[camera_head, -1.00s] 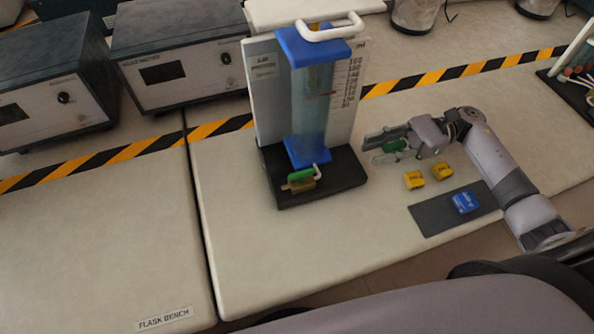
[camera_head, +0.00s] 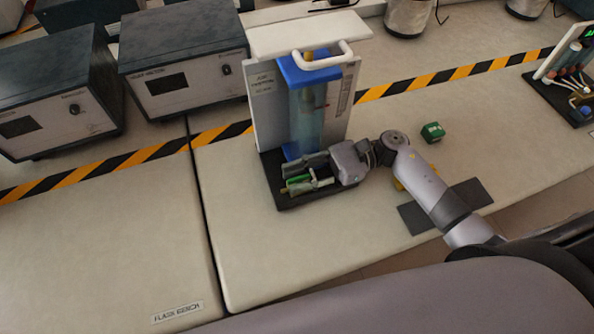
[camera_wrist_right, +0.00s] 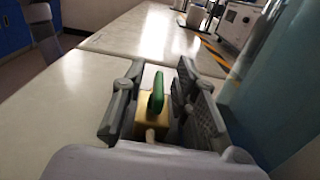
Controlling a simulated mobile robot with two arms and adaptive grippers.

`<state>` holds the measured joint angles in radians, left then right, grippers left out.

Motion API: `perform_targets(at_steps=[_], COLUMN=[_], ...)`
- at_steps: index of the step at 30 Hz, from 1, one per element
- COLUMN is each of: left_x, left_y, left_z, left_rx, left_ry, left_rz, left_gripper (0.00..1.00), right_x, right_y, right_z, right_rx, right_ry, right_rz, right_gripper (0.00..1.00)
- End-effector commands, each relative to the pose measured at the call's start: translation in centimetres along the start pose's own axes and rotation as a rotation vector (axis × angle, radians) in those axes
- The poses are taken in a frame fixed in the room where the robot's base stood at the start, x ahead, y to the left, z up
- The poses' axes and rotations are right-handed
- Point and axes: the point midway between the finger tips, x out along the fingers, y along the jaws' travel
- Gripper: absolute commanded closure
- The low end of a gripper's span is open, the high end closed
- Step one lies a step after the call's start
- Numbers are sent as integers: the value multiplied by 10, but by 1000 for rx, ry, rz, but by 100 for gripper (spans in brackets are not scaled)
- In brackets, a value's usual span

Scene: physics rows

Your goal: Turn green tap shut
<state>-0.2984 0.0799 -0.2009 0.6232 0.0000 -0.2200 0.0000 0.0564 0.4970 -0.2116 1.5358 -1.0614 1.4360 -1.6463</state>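The green tap (camera_head: 298,180) is at the foot of a tall blue-capped column (camera_head: 304,110) on a black base (camera_head: 312,198). In the right wrist view, its green handle (camera_wrist_right: 157,92) stands up from a brass-coloured body (camera_wrist_right: 150,125), with the handle pointing roughly along the fingers. My right gripper (camera_head: 291,179) is at the tap, with one finger on each side. In the wrist view the gripper (camera_wrist_right: 158,104) is open, and gaps show between both finger pads and the handle. Its fingers hide part of the tap in the head view. My left gripper is not in view.
A green block (camera_head: 432,132) lies on the bench right of my arm. A yellow block (camera_head: 399,185) and a dark mat (camera_head: 478,192) are partly hidden by that arm. Two instrument boxes (camera_head: 180,62) (camera_head: 55,100) stand at left. The front left bench is clear.

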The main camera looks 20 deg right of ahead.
Motion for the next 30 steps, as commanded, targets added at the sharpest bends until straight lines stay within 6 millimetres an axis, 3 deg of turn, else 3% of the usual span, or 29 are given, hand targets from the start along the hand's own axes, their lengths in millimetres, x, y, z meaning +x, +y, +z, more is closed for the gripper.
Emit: perform_targets(at_steps=[10, 23, 30], left_x=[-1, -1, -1], left_y=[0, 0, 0], left_z=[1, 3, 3], left_rx=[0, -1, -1], left_ry=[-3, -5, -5], left_rz=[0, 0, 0], left_gripper=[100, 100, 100], right_x=[5, 5, 5], right_y=[0, 0, 1], right_z=[0, 0, 0], right_rx=[-1, -1, 1], right_ry=[0, 0, 0], right_rz=[0, 1, 2], right_gripper=[72, 100, 100])
